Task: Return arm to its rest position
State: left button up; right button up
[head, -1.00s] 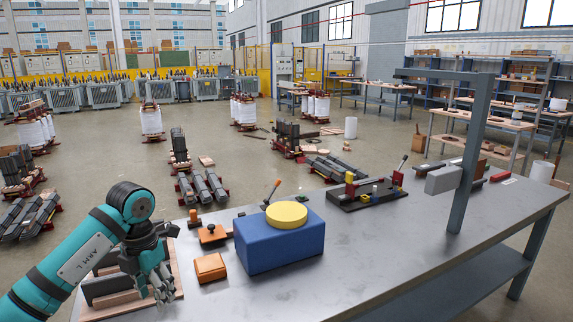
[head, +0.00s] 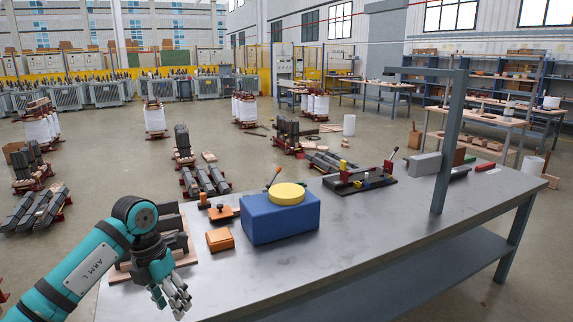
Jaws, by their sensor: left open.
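My left arm (head: 90,267) comes in from the lower left, teal with black joints. My left gripper (head: 176,300) is open and empty, its fingers pointing down at the near left end of the grey workbench (head: 330,250). It is in front of a wooden pallet (head: 187,255) with dark core pieces (head: 170,222) on it, and partly hides them. I cannot tell how high the fingers are above the bench. My right gripper is not in view.
A blue block (head: 280,222) with a yellow disc (head: 287,193) stands on the bench, beside an orange box (head: 220,239). A black fixture with levers (head: 360,183) and a grey post (head: 448,145) stand farther right. The bench front is clear.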

pick_arm(q)
jog(key=d+f+n+t+h, duration=0.2)
jog(key=d+f+n+h, duration=0.4)
jog(key=d+f+h, duration=0.85)
jog(key=s+a+f+n+t+y, duration=0.1)
jog(key=a+f+n+t+y, duration=0.3)
jog(key=f+n, duration=0.5)
jog(key=s+a+f+n+t+y, duration=0.1)
jog(key=a+f+n+t+y, duration=0.1)
jog(key=f+n+t+y, duration=0.55)
jog(key=s+a+f+n+g+y, duration=0.1)
jog(key=s+a+f+n+g, duration=0.15)
jog(key=s+f+n, duration=0.5)
jog(key=s+a+f+n+g+y, duration=0.2)
jog(key=s+a+f, duration=0.2)
jog(key=s+f, duration=0.75)
jog(key=s+f+n+g+y, duration=0.1)
jog(key=s+f+g, duration=0.3)
jog(key=s, duration=1)
jog(key=s+f+n+g, duration=0.3)
jog(key=s+f, duration=0.4)
jog(key=s, duration=0.7)
jog(key=shift+a+n+g+y, duration=0.35)
jog(key=shift+n+g+y, duration=0.05)
jog(key=shift+n, duration=0.4)
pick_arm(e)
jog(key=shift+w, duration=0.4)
